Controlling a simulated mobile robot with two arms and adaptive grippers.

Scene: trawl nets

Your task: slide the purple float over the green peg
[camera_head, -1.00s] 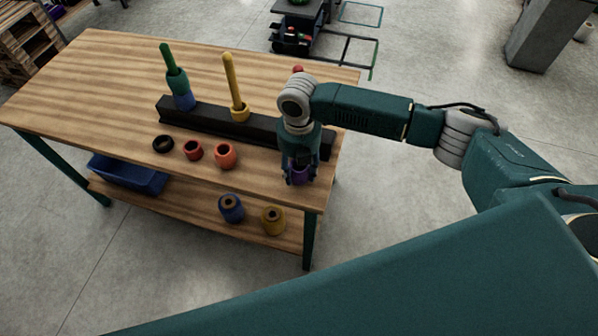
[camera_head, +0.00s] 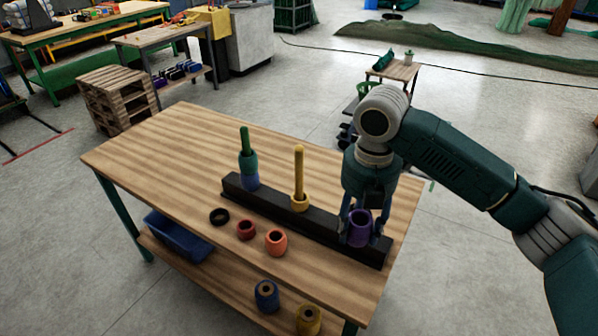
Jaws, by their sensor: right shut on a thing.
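The purple float (camera_head: 360,228) is held between the fingers of my right gripper (camera_head: 358,236). It is near the right end of the black bar (camera_head: 322,230) and hides part of it. The green peg (camera_head: 245,141) stands upright near the bar's left end. A green float (camera_head: 248,164) and a blue float (camera_head: 250,182) are stacked around this peg, and its upper part stands bare. My right gripper is well to the right of the green peg. My left gripper is not in view.
A yellow peg (camera_head: 298,166) with a yellow float (camera_head: 299,201) stands between the green peg and my gripper. A black ring (camera_head: 219,216), red float (camera_head: 245,230) and orange float (camera_head: 276,242) lie in front. The table's left part (camera_head: 165,150) is clear.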

